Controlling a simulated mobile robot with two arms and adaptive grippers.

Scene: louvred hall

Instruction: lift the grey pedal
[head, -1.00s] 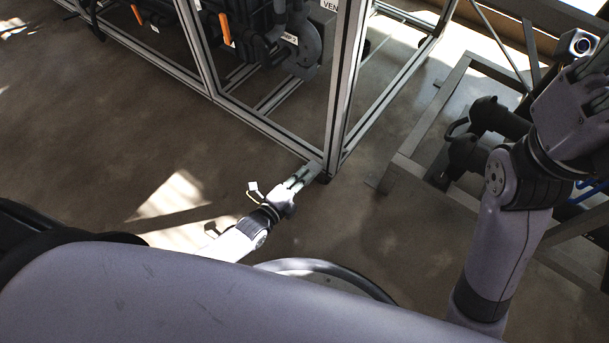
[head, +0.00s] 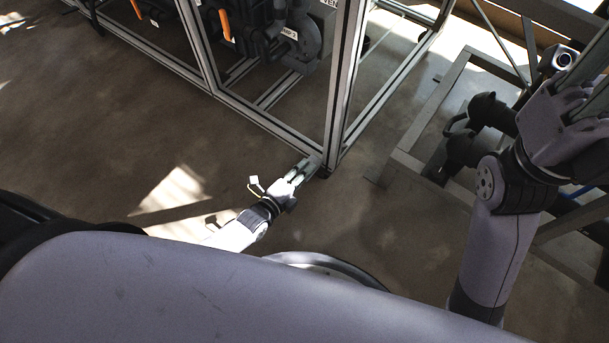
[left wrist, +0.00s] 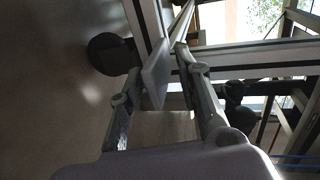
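My left gripper (head: 308,168) is low over the floor at the foot of the metal frame's near corner.
The metal frame (head: 340,90) carries dark machinery (head: 285,35) with orange handles. A dark round foot or wheel (left wrist: 110,54) is beside the left fingers. A grey floor stand (head: 415,120) with dark pipe-like parts (head: 465,145) is at the right. Floor at left is clear.

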